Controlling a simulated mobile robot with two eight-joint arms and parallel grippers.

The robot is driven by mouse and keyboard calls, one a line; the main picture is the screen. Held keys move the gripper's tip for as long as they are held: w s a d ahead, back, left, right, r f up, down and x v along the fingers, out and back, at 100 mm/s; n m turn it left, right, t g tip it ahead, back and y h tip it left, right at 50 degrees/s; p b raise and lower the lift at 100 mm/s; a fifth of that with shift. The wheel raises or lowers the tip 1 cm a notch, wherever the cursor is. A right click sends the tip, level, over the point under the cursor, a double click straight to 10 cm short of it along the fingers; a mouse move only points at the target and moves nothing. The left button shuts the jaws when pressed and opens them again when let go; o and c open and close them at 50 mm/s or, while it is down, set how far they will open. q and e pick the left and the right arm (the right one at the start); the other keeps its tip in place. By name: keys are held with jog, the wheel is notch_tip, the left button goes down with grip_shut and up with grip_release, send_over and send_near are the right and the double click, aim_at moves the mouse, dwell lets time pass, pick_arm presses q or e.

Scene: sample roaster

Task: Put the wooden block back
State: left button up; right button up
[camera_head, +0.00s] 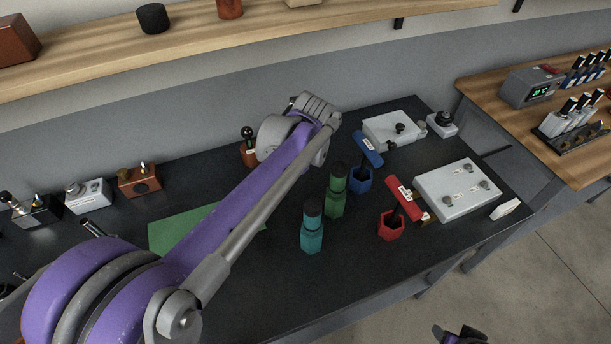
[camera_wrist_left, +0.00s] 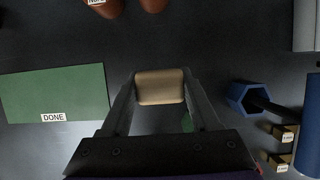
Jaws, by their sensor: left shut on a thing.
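A pale tan wooden block (camera_wrist_left: 160,87) sits between the fingers of my left gripper (camera_wrist_left: 158,95) in the left wrist view. The gripper is shut on it, over the dark tabletop. In the head view my left arm reaches across the table and hides the block and the left fingertips. A green mat labelled DONE (camera_wrist_left: 55,92) lies left of the block in the wrist view; it also shows in the head view (camera_head: 178,231), partly behind my arm. What looks like my right gripper (camera_head: 460,337) is at the bottom edge, cut off.
A wooden shelf (camera_head: 230,40) runs along the back with a black cylinder (camera_head: 153,18). Teal (camera_head: 312,230) and green (camera_head: 336,190) bottles, a red cup (camera_head: 391,226) and a blue cup (camera_head: 361,180) stand right of my arm. A white box (camera_head: 457,190) is further right.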

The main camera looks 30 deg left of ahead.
pick_arm(q)
send_over(296, 186)
jog(key=s+d, duration=0.1)
notch_tip(296, 186, down, 5)
jog(key=shift+r, duration=0.2)
jog(key=shift+f+b, duration=0.3)
jog(key=shift+f, duration=1.95)
jog(key=shift+f, duration=0.15)
jog(key=o, duration=1.5)
jog(key=shift+c, duration=0.2)
jog(key=p+v, duration=0.1)
jog(key=v, duration=1.1)
jog(key=shift+r, duration=0.25)
jog(key=shift+w, duration=0.1)
